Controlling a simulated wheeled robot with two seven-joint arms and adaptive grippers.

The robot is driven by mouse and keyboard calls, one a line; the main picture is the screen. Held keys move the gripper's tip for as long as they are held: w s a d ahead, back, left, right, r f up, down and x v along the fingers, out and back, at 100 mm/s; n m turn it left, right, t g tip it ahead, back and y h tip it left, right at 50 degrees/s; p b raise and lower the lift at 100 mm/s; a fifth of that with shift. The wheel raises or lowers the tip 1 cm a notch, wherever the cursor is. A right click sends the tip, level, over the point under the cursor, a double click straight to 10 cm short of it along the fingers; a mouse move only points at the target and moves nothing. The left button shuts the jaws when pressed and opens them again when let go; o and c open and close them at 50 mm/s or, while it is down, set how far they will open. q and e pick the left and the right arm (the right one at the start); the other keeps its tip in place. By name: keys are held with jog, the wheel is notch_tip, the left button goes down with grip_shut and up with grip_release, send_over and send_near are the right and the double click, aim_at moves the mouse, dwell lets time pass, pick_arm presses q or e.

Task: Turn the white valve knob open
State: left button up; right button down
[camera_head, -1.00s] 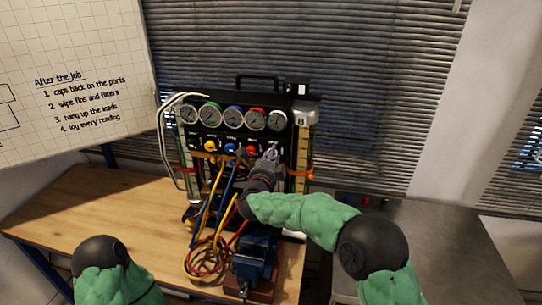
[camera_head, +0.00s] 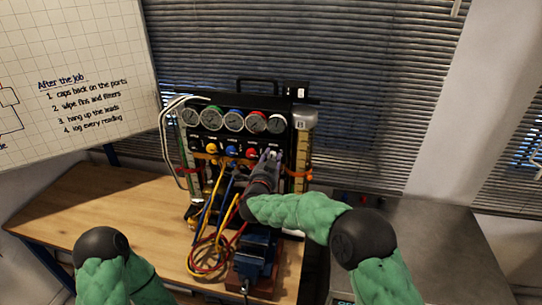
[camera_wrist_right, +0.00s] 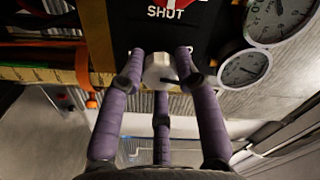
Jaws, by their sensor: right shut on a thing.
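The white valve knob (camera_wrist_right: 159,67) shows in the right wrist view, between the purple-grey fingers of my right gripper (camera_wrist_right: 158,74). The fingers are shut around it. A dark line shows near the knob's lower edge. A label reading "SHUT" is on the black panel just above it in that view. In the head view my right gripper (camera_head: 270,157) reaches the right end of the valve row, below the gauges, and largely hides the white knob. My left gripper is out of view; only part of my left arm shows at the lower left.
The black gauge rig (camera_head: 240,98) has several round gauges and yellow, blue and red knobs (camera_head: 232,152). Coloured hoses (camera_head: 205,250) hang before it beside a blue vise (camera_head: 254,252). The wooden bench (camera_head: 110,215) is clear at left.

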jog(key=shift+d+n, duration=0.1)
jog(key=shift+n, duration=0.5)
jog(key=shift+p, duration=0.3)
jog(key=c, duration=0.9)
grip_release()
jog(key=v, duration=1.2)
